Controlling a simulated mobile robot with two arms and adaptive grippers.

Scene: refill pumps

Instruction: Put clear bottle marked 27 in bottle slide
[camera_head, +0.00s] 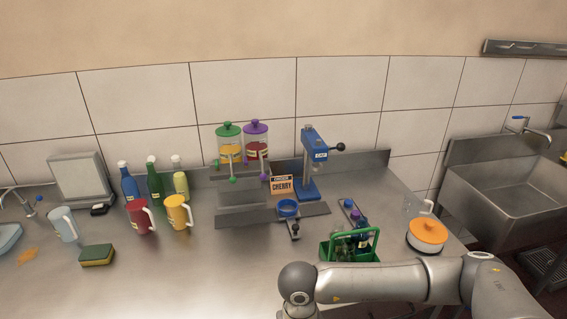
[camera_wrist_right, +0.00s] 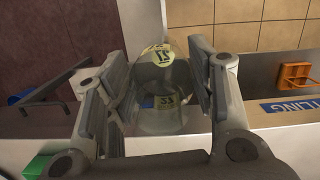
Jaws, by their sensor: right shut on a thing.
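A clear bottle with a yellow label marked 27 (camera_wrist_right: 162,103) is in the right wrist view. My right gripper (camera_wrist_right: 158,95) is shut on it, with one finger on each side. The number appears upside down in that view. In the head view my right arm crosses the lower right, and its gripper is out of frame. My left gripper is in neither view. I cannot clearly pick out the bottle slide.
A green carrier (camera_head: 350,252) with bottles stands near an orange-lidded pot (camera_head: 427,235). A blue press (camera_head: 309,165), two dispensers (camera_head: 243,150) and a cherry sign (camera_head: 282,185) stand behind. Jugs (camera_head: 178,213) and a sponge (camera_head: 97,254) are left. The front middle counter is clear.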

